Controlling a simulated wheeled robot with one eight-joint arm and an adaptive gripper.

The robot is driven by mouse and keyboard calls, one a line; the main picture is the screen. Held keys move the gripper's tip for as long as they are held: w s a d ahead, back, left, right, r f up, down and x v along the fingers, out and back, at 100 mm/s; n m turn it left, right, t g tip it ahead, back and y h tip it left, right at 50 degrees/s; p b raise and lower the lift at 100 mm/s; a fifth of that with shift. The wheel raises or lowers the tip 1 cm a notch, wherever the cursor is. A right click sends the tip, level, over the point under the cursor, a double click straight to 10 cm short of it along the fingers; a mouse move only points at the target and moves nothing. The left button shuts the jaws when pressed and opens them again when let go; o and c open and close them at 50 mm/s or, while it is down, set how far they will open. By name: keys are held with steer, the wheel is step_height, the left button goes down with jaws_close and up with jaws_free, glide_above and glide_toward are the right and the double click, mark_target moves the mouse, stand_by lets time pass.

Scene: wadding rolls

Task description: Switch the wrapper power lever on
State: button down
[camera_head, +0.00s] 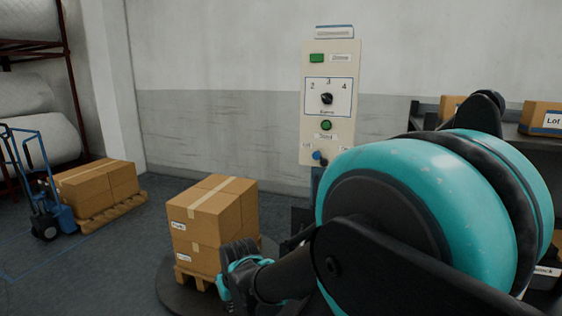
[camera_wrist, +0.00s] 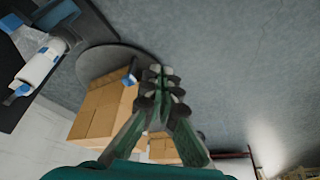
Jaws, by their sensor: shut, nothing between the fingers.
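The wrapper control panel (camera_head: 346,74) is a tall beige plate in the head view. The blue lever (camera_head: 318,156) is at its bottom, between small labels at left and right. Its lower part is close to my arm's outline, and I cannot tell its exact setting. My gripper (camera_wrist: 160,76) is shut and empty in the wrist view, with its fingers together. In the head view my wrist end is low, in front of the stacked boxes and well below and left of the panel. The panel is not seen in the wrist view.
Stacked cartons (camera_head: 213,212) stand on a small pallet on the round turntable (camera_head: 172,286). A blue pallet truck (camera_head: 50,205) and more cartons (camera_head: 100,187) are at left. Shelves with boxes (camera_head: 541,117) are at right. My arm covers the lower right.

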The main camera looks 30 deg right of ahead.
steer(key=w+d+r+n+g+h, duration=0.1)
steer(key=w+d+r+h, duration=0.5)
steer(key=w+d, duration=0.4)
steer(key=w+d+r+n+g+h, duration=0.1)
steer(key=w+d+r+h, duration=0.6)
steer(key=d, duration=0.6)
steer(key=w+d+r+g+h, duration=0.1)
steer(key=w+d+r+h, duration=0.2)
steer(key=w, duration=0.4)
steer(key=w+d+r+n+g+h, duration=0.1)
steer(key=w+d+r+g+h, duration=0.1)
steer(key=w+d+r+h, duration=0.2)
steer(key=w+r+h, duration=0.1)
steer(key=w+r, duration=0.2)
steer(key=shift+d+r, duration=0.1)
steer(key=shift+r, duration=0.05)
